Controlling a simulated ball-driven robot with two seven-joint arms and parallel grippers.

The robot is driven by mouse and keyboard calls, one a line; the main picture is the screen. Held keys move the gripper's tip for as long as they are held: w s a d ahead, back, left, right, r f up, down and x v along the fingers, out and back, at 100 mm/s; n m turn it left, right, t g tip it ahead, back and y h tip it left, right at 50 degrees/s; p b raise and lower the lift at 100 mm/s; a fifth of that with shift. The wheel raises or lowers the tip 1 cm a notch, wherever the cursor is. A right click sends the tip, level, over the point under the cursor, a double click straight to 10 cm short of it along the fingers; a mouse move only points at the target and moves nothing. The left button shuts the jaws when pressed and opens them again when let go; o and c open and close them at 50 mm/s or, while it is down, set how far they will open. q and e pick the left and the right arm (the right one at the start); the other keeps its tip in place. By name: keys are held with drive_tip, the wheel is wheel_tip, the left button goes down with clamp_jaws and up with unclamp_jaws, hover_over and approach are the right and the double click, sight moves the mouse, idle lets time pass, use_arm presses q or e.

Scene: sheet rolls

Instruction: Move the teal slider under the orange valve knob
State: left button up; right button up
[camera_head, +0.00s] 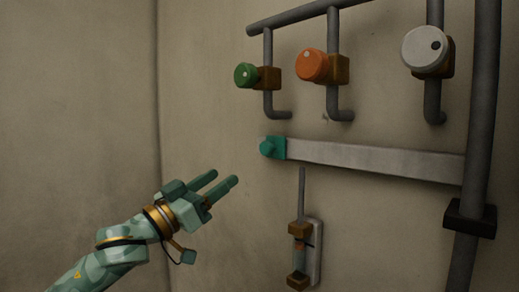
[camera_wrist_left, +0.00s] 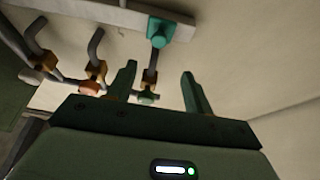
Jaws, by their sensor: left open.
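The teal slider (camera_head: 271,148) sits at the left end of a grey rail (camera_head: 375,160), below and near the green knob's pipe. The orange valve knob (camera_head: 312,65) is higher on the wall and to the slider's right. My left gripper (camera_head: 226,177) is open and empty, below and left of the slider, apart from it. In the left wrist view, which looks upside down, the slider (camera_wrist_left: 158,32) shows above the open fingers (camera_wrist_left: 159,72), and the orange knob (camera_wrist_left: 90,88) lies lower left, partly hidden. My right gripper is out of view.
A green knob (camera_head: 245,75) and a white knob (camera_head: 424,48) sit on pipes either side of the orange one. A thick vertical pipe (camera_head: 482,120) stands at the right. A wall fixture with a rod (camera_head: 303,245) is below the rail. The wall at left is bare.

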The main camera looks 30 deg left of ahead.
sight(264, 149)
use_arm(q)
drive_tip(key=p+x, duration=0.2)
drive_tip(key=x, duration=0.9)
drive_tip(key=shift+d+r+p, duration=0.1)
drive_tip(key=shift+d+p, duration=0.05)
drive_tip(key=shift+p, duration=0.15)
drive_tip(key=shift+w+d+r, duration=0.15)
drive_tip(key=shift+w+d, duration=0.1)
drive_tip(key=shift+w, duration=0.3)
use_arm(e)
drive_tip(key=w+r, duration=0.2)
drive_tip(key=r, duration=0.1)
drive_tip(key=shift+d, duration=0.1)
use_arm(q)
clamp_jaws()
drive_tip(key=shift+d, duration=0.1)
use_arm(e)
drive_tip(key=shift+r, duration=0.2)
